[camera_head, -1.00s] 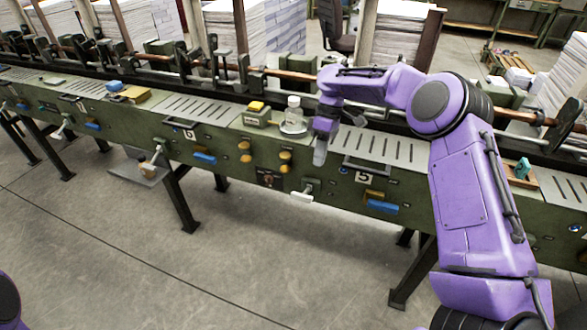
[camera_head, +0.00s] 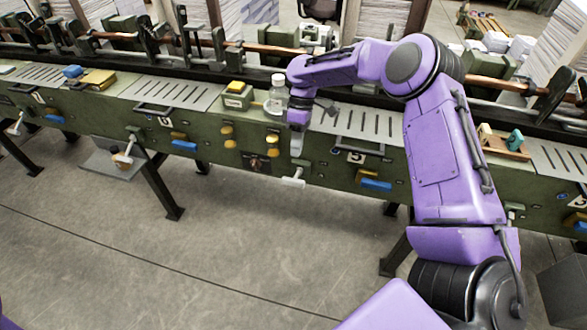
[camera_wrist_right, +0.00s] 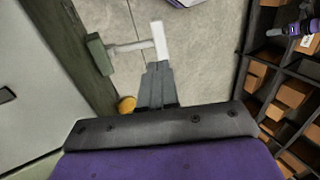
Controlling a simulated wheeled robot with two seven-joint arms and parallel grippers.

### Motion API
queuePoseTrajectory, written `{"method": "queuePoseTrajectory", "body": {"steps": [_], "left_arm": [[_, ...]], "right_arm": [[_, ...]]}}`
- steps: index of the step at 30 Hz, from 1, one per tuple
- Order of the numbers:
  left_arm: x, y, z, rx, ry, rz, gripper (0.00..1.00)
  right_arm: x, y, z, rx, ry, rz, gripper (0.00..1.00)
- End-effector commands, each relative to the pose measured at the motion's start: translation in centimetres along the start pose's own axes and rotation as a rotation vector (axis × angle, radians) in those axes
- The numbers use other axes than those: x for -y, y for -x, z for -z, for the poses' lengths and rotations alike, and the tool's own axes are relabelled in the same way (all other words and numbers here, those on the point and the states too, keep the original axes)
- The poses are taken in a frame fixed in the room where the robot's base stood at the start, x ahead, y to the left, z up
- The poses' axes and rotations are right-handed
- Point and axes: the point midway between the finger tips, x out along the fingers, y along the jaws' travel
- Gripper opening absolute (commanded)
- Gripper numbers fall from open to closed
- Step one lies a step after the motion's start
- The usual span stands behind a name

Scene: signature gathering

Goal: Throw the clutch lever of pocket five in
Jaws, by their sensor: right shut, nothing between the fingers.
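The clutch lever (camera_head: 293,181) with a white handle sticks out from the green front panel, left of the plate reading 5 (camera_head: 355,157). My right gripper (camera_head: 296,150) is shut and empty, pointing down just above the lever. In the right wrist view, the lever's white handle (camera_wrist_right: 160,42) is just beyond the shut fingertips (camera_wrist_right: 158,70), on an arm from a green block (camera_wrist_right: 99,54). I cannot tell whether they touch. My left gripper is out of view.
A blue handle (camera_head: 376,184) sits below the 5 plate. Yellow knobs (camera_head: 228,136) are left of the lever. A clear bottle (camera_head: 278,88) and a yellow-topped box (camera_head: 236,95) stand on the machine top. The floor in front is clear.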

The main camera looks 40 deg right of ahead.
Motion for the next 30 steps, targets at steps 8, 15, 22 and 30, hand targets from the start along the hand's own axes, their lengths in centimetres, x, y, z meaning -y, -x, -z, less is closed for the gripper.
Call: {"method": "queuePoseTrajectory", "body": {"steps": [8,15,22,30], "left_arm": [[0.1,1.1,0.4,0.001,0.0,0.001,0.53],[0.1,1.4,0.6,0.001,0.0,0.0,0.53],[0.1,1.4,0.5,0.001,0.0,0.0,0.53],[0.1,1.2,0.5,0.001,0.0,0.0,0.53]], "right_arm": [[0.1,-5.5,-0.1,0.005,-0.001,0.005,0.0],[0.0,-7.3,0.0,0.001,0.0,0.001,0.0],[0.0,-7.3,0.0,0.0,0.001,0.0,0.0],[0.4,-7.8,0.9,0.009,0.017,-0.029,0.0]]}}
